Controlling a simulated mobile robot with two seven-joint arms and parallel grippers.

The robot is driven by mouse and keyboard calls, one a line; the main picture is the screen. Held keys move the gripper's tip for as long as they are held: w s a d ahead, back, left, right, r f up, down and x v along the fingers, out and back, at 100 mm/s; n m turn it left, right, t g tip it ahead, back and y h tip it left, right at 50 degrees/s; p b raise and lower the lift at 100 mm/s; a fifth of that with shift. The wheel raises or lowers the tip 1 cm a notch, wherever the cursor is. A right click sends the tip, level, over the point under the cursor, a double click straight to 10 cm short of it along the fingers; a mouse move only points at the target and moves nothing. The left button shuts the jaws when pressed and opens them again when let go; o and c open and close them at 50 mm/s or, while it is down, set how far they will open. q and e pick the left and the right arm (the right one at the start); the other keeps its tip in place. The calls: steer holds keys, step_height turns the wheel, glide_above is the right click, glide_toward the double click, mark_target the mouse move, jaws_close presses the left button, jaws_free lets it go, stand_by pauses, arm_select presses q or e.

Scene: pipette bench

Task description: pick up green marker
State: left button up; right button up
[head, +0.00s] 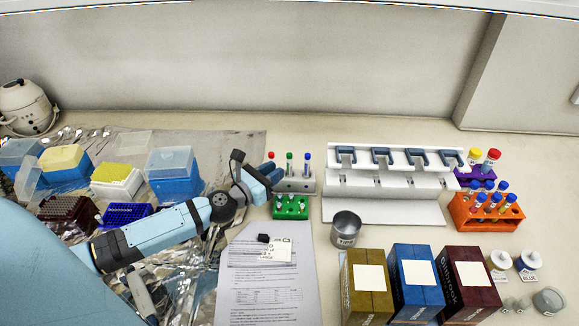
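The green marker (290,160) stands upright in a small grey rack, between a red-capped marker (271,156) and a blue-capped marker (307,160). My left gripper (272,174) reaches in from the left, with its fingertips close to the rack's left end, beside the red-capped marker. It appears apart from the green marker. The view is too small to show whether its fingers are open or shut. The gripper partly hides the rack's left end and the lower part of the red-capped marker. My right gripper is not in view.
A green tube rack (290,213) stands just in front of the marker rack. A white pipette stand (385,208) is to the right, with a metal cup (346,228) before it. Boxes (415,300) and an orange rack (487,224) are further right. Printed sheets (262,307) lie in front.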

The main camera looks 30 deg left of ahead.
mark_target(289, 170)
arm_select(q)
steer(key=shift+w+d+f+p, duration=0.1)
steer(key=shift+w+d+p, duration=0.15)
steer(key=shift+w, duration=1.1)
steer(key=shift+w+d+p, duration=0.15)
steer(key=shift+w+d, duration=0.1)
steer(key=shift+w, duration=1.05)
steer(key=shift+c, duration=0.2)
jaws_close()
